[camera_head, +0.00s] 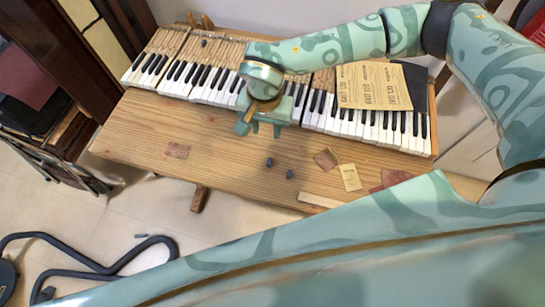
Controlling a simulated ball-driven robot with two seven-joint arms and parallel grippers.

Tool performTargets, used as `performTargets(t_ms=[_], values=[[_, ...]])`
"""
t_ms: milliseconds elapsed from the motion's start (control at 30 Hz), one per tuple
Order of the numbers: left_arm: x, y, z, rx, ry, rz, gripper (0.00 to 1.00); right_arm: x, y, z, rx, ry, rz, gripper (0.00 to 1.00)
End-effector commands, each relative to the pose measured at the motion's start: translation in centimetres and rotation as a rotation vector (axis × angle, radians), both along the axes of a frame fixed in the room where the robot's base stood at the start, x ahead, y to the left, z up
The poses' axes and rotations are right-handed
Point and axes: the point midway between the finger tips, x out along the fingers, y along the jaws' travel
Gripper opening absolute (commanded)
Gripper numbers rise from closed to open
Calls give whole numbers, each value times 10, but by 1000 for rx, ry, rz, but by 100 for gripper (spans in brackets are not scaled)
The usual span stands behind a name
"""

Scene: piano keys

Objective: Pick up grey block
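Two small dark grey blocks lie on the wooden tabletop in the middle of the view. One grey block (269,162) is a little farther back, and the other grey block (289,173) is nearer and to the right. My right gripper (259,130) hangs over the front edge of the piano keys, behind both blocks in the picture. Its fingers look apart, with nothing seen between them. It is clear of both blocks. My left gripper is not in view.
The wooden table (225,180) holds a row of piano keys (200,82) along the back. A printed sheet (373,86) lies over the right keys. A yellow card (350,177) and a brown card (326,159) lie right of the blocks. A reddish patch (177,150) is at left.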

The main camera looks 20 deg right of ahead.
Motion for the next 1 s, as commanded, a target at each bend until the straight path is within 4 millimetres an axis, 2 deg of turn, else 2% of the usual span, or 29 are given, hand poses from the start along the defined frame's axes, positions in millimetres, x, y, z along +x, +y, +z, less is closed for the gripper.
performTargets(t_ms=[167, 300, 400, 633, 900, 1000], values=[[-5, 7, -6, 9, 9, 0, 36, -1, 0, -39, -1, 6, 3, 36], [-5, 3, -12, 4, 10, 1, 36, -1, -1, -75, -1, 6, 1, 36], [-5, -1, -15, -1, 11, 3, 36, -1, 0, -93, 1, 4, 2, 36], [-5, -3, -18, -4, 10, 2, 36, -1, -1, -113, 2, 3, 1, 36], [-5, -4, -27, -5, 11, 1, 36, -3, -4, -155, 2, 3, 1, 36], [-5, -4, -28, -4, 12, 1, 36, -2, -5, -160, 3, 2, 1, 36]])
